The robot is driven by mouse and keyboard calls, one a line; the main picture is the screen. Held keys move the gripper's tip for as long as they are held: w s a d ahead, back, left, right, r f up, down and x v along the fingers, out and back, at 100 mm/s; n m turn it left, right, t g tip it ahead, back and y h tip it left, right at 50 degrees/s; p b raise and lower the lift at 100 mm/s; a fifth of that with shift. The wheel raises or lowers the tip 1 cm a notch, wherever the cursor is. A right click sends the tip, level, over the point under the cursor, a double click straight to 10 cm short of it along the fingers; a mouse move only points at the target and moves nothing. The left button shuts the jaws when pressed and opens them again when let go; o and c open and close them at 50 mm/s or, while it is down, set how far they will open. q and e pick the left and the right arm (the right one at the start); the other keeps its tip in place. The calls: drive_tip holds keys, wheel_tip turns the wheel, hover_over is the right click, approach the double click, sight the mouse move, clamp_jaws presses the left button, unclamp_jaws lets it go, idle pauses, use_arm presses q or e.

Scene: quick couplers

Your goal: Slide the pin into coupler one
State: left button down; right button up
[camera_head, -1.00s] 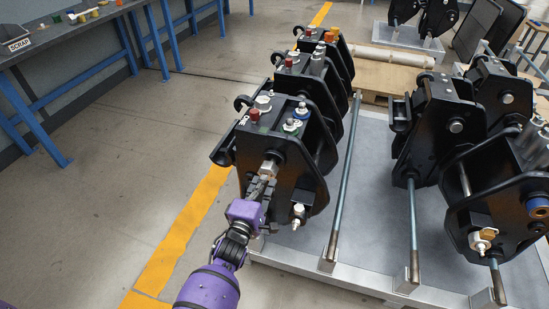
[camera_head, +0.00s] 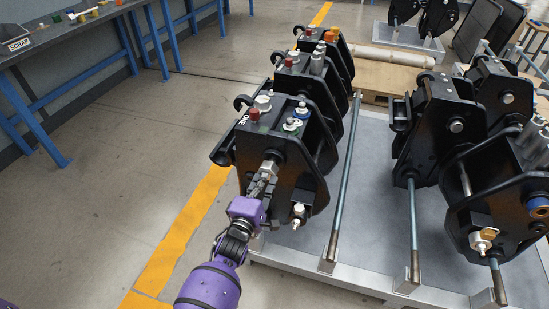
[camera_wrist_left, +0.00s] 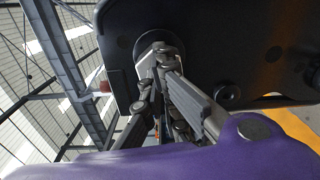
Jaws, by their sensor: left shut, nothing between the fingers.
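Coupler one, most likely the nearest black coupler (camera_head: 285,165), stands at the front of the left row on the pallet. A metallic pin (camera_head: 270,167) sticks out of its near face. My left gripper (camera_head: 264,184) is shut at the outer end of this pin, its fingers pointing into the face. In the left wrist view the fingers (camera_wrist_left: 168,75) are close together in front of a round dark collar and a light metal end (camera_wrist_left: 148,62) on the black plate. How deep the pin sits is hidden. My right gripper is not in view.
More black couplers (camera_head: 440,120) stand on the right of the grey pallet (camera_head: 378,190). Long steel rods (camera_head: 346,180) rise between the rows. A fitting (camera_head: 298,212) juts from the near coupler's lower face. Open floor (camera_head: 110,190) lies to the left.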

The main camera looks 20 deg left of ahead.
use_arm(q)
drive_tip(key=shift+w+b, duration=0.35)
drive_tip(key=shift+w, duration=0.7)
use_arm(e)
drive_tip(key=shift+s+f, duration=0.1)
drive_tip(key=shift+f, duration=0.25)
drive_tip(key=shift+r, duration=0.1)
use_arm(q)
drive_tip(key=s+p, duration=0.3)
drive_tip(key=s, duration=0.3)
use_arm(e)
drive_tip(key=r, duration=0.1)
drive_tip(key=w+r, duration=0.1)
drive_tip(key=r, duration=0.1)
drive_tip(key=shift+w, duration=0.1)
